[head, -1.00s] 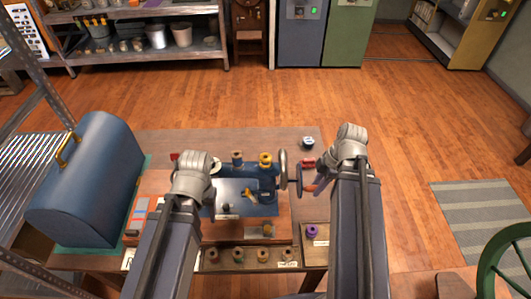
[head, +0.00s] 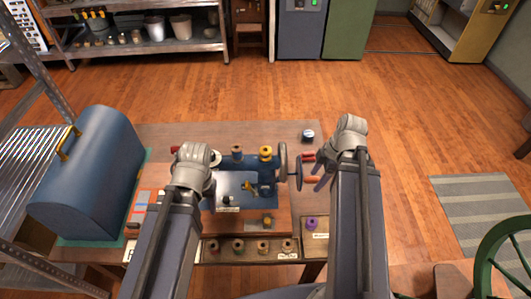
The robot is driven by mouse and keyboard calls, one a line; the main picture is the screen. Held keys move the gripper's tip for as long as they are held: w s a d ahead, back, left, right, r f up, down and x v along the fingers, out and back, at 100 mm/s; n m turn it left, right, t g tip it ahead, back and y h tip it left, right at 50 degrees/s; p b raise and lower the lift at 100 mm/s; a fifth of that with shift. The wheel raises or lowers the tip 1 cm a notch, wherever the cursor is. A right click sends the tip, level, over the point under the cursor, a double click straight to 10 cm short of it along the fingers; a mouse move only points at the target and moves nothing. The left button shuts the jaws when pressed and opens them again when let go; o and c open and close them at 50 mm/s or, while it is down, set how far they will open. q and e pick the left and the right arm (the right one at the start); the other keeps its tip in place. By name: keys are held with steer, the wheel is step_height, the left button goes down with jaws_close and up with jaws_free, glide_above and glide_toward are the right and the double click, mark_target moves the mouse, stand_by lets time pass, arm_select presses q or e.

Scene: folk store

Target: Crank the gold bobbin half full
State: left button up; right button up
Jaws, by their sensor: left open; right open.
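The gold bobbin (head: 265,153) stands upright on top of the blue winding machine (head: 233,184); how much thread it carries is too small to tell. The machine's dark handwheel (head: 283,164) is on its right side, with a crank and orange handle (head: 311,180) sticking out to the right. My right gripper (head: 315,170) is open beside the handle; whether they touch cannot be told. My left gripper (head: 192,155) is open over the machine's left end. Its wrist hides most of its fingers and part of the machine.
A blue domed case (head: 85,175) fills the table's left. A small round item (head: 308,136) lies at the back right.

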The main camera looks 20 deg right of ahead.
steer(key=shift+r, duration=0.1)
steer(key=p+v, duration=0.8)
steer(key=v, duration=0.1)
steer(key=shift+p, duration=0.4)
stand_by(0.5)
